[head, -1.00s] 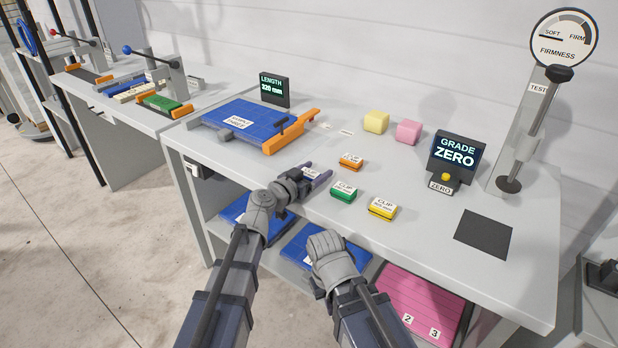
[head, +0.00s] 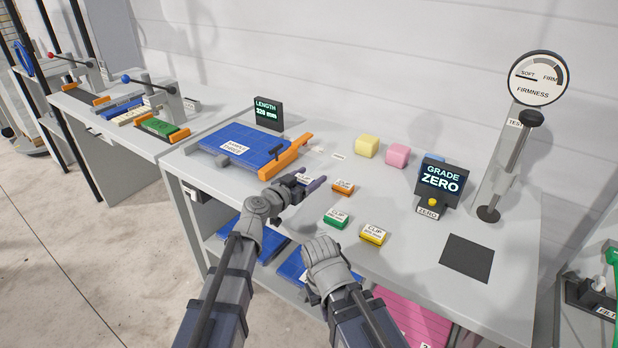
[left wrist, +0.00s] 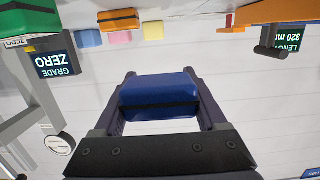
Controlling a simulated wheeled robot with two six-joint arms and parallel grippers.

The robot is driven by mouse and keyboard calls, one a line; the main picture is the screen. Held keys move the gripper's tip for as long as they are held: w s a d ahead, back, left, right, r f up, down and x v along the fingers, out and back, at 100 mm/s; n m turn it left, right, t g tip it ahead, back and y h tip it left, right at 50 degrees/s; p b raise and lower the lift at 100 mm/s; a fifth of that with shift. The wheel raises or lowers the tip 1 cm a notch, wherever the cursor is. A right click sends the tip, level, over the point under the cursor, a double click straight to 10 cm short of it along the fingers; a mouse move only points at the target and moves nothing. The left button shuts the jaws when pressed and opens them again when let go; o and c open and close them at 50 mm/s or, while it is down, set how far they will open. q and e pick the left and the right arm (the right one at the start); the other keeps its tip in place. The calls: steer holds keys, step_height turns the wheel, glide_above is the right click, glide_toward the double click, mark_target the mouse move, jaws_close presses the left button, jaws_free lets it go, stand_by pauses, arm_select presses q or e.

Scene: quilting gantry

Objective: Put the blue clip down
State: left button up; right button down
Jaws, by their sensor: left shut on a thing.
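My left gripper (head: 312,183) is shut on the blue clip, which is mostly hidden in the head view apart from its white label (head: 304,179). In the left wrist view the blue clip (left wrist: 160,95) sits between the two fingers. The gripper is over the table's front left part, just left of the orange clip (head: 343,187); I cannot tell whether the blue clip touches the table. The green clip (head: 336,218) and yellow clip (head: 374,234) lie nearer the front edge. My right gripper (head: 325,258) is low at the table's front, its fingers hidden.
A blue board with an orange bar (head: 285,160) lies left of the gripper, before the length display (head: 268,113). Yellow (head: 367,146) and pink (head: 397,155) blocks stand behind. The grade display (head: 440,182), dark pad (head: 466,258) and firmness tester (head: 510,160) are right.

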arm_select(q)
step_height(320, 180, up, 8)
steer(key=p, duration=0.7)
glide_above(309, 202)
step_height(309, 202, down, 15)
steer(key=b, duration=1.5)
steer(key=shift+f, duration=0.2)
steer(key=shift+f+b, duration=0.15)
steer(key=shift+b, duration=0.25)
steer(key=o, duration=1.3)
